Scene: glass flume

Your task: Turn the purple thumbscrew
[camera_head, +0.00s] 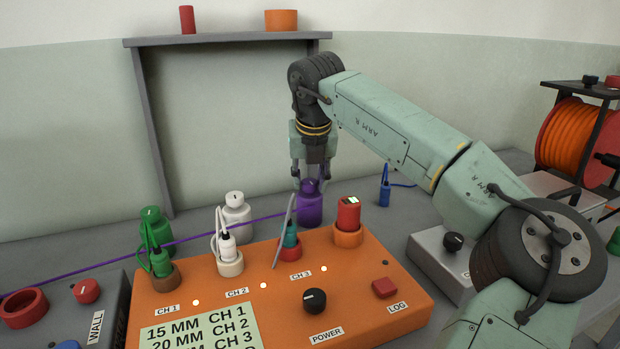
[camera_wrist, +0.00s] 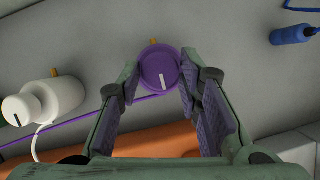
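The purple thumbscrew is the round cap on top of a purple bottle-shaped unit (camera_head: 309,208), which stands behind the orange box. In the wrist view the cap (camera_wrist: 164,68) shows from above, with a pale pointer line on it. My gripper (camera_head: 311,176) points straight down over the cap. Its two fingers (camera_wrist: 165,75) are spread, one on each side of the cap. Whether a finger touches the cap is hard to tell. Nothing is held.
A white unit (camera_head: 235,213) and a green unit (camera_head: 152,225) stand to the left. A purple cable (camera_head: 190,240) runs left from the purple unit. The orange box (camera_head: 255,310) with plugs and a red-capped post (camera_head: 348,214) is in front. A blue plug (camera_head: 385,193) stands right.

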